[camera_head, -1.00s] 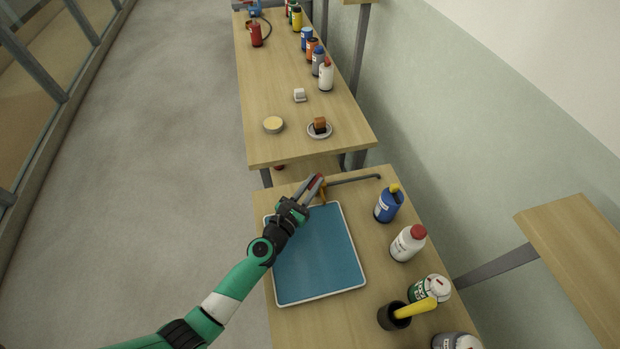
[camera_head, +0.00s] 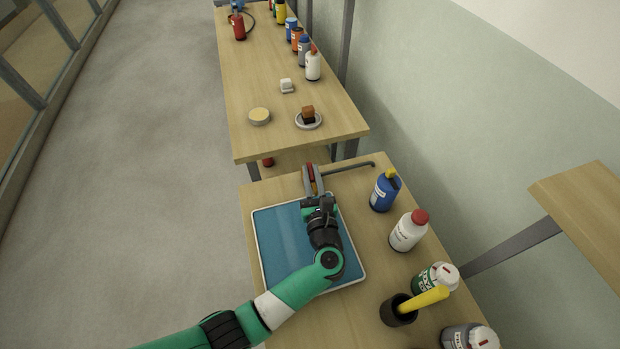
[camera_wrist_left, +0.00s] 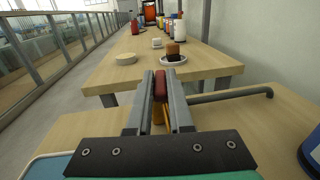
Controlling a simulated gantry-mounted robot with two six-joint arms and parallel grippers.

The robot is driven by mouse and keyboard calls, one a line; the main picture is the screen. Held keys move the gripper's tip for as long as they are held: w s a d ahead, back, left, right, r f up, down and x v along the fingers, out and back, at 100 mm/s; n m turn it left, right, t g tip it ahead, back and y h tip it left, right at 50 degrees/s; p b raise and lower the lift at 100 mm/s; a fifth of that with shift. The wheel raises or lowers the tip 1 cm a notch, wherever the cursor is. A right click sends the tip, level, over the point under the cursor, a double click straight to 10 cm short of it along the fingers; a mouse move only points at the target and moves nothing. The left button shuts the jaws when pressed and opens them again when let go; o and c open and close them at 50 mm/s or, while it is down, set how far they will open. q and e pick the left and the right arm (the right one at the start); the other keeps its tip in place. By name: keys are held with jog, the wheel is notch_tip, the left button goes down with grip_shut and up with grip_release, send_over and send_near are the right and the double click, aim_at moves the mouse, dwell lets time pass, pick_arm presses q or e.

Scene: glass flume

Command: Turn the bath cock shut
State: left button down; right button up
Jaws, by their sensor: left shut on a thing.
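The bath cock shows a red handle (camera_wrist_left: 160,85) and a yellow-orange body below it, mostly hidden between my fingers. A grey pipe (camera_head: 348,168) runs from it to the right and ends in a bend. My left gripper (camera_head: 312,172) is shut on the red handle at the far edge of the near table; its two grey fingers (camera_wrist_left: 160,88) flank the handle in the left wrist view. The handle points away from me, roughly along the fingers. My right gripper is not in view.
A blue tray with a white rim (camera_head: 258,240) lies under my left arm. A blue bottle (camera_head: 384,192), a white bottle (camera_head: 408,232) and other containers line the right side. Beyond a gap, the far table (camera_head: 275,90) holds a dish, a saucer and several bottles.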

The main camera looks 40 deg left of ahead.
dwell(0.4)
pick_arm(q)
jog(key=c, duration=0.8)
grip_release()
jog(key=shift+a, duration=0.1)
jog(key=shift+s+d+r, duration=0.1)
jog(key=shift+s+d, duration=0.1)
jog(key=shift+d, duration=0.2)
jog(key=p+v, duration=0.2)
jog(key=v, duration=0.8)
jog(key=shift+s+d, duration=0.2)
jog(key=shift+d, duration=0.1)
